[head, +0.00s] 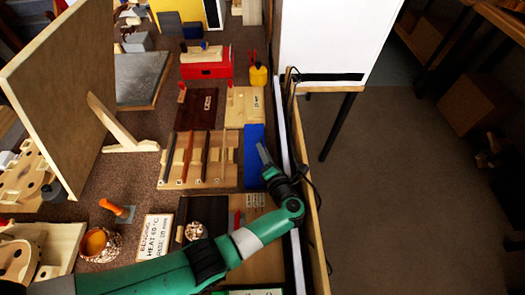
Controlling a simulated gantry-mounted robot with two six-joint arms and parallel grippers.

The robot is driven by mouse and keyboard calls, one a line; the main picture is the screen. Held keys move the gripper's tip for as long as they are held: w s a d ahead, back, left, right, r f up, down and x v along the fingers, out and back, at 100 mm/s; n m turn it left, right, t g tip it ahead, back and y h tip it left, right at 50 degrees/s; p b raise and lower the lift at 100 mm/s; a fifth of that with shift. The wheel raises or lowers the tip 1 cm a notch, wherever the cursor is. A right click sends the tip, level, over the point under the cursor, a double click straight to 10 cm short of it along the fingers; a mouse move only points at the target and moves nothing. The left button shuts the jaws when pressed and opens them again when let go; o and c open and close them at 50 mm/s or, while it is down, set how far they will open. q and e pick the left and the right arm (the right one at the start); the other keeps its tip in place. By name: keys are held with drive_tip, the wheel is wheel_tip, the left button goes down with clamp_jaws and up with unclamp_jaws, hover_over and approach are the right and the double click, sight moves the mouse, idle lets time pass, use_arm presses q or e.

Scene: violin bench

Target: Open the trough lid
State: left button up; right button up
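A long narrow blue box (254,150) lies on the bench near its right edge, and it looks like the trough with its top closed. I cannot make out a separate lid, hinge or handle on it. The gripper partly covers the box's right side. My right gripper is not in view.
A wooden rack with several dark strips (170,158) lies left of the blue box. A bending sign (157,236) lies near my arm. A wooden rail (297,140) runs along the bench's right edge.

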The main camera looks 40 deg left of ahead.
use_arm(q)
drive_tip(key=shift+w+a+f, duration=0.1)
drive_tip(key=shift+w+a, duration=0.25)
drive_tip(key=shift+a, duration=0.25)
drive_tip(key=shift+c, duration=0.3)
clamp_jaws()
idle(0.7)
